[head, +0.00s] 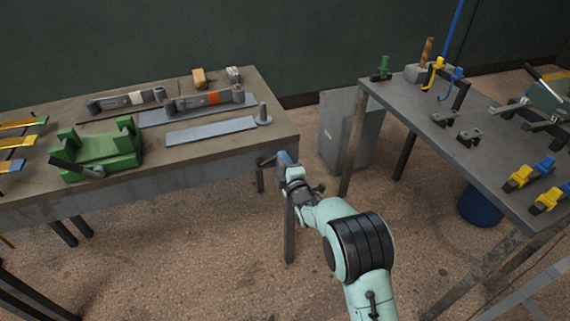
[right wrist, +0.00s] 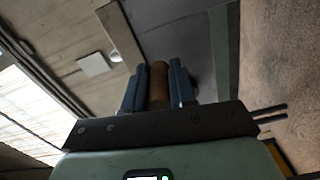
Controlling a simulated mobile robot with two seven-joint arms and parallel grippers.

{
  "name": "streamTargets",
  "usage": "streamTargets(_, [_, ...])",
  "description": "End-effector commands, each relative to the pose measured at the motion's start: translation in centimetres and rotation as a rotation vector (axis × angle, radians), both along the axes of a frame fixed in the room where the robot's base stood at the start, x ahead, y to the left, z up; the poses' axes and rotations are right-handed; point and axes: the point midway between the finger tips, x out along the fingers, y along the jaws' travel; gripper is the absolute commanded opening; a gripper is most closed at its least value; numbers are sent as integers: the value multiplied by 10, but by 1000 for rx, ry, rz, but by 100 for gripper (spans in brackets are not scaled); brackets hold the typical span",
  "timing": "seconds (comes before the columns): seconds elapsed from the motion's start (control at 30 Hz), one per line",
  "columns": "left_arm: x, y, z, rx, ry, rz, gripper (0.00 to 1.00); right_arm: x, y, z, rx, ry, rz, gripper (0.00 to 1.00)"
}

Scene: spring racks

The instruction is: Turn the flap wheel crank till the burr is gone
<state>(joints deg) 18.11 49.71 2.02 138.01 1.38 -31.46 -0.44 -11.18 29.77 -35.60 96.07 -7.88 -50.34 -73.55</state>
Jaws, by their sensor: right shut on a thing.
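My right gripper (head: 283,160) is at the front right corner of the left bench in the head view. In the right wrist view its two blue-grey fingers (right wrist: 158,88) are shut on a brown cylindrical grip (right wrist: 159,84), which looks like the crank's handle. A short dark bar (head: 267,159) sticks out left of the fingertips; I cannot tell how it joins the grip. A flat grey steel strip (head: 210,131) lies on the bench, its right end at a small upright cylinder (head: 263,112). I cannot make out the flap wheel or any burr. My left gripper is out of view.
The left wooden bench (head: 275,139) holds a green fixture (head: 100,153) and grey racks. A grey cabinet (head: 345,125) stands between the benches. The right dark bench (head: 410,103) bears clamps and hooks, with a blue bin (head: 480,205) beneath. The floor between is clear.

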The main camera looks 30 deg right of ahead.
Motion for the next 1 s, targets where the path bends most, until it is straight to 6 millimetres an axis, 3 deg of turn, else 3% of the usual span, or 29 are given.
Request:
streamTargets(0.03, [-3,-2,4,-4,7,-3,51,2,1,14,-33,-15,2,0])
streamTargets(0.2, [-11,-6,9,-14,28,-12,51,3,5,19,-138,11,2,0])
streamTargets(0.53, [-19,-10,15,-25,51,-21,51,5,10,23,-246,37,3,0])
streamTargets(1.0, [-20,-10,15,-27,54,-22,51,5,13,23,-261,41,6,0])
